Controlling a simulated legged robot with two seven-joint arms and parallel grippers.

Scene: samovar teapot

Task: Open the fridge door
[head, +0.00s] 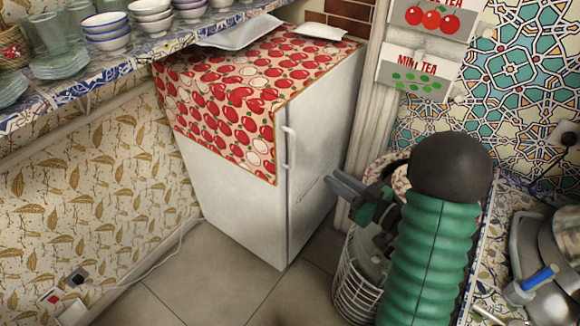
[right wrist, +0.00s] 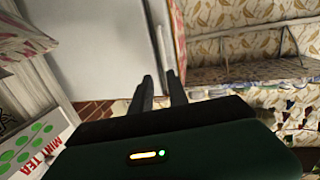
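The white fridge (head: 235,205) stands in the corner, its top covered by a red apple-print cloth (head: 225,105). Its door (head: 308,195) is the right-hand face and looks shut. A slim white upright handle (head: 288,148) sits near the door's left edge, at the cloth's corner. My right gripper (head: 330,182) is in front of the door, to the right of and below the handle, with its fingers pointing left. In the right wrist view, its two dark fingers (right wrist: 159,77) are apart with nothing between them, and the pale fridge (right wrist: 100,45) lies beyond. My left gripper is not in view.
A white wire basket (head: 357,285) stands on the floor below my right arm. A tiled shelf (head: 90,80) with bowls and glasses runs along the left wall. A counter with metal pots (head: 545,250) is at right. The floor (head: 215,285) before the fridge is clear.

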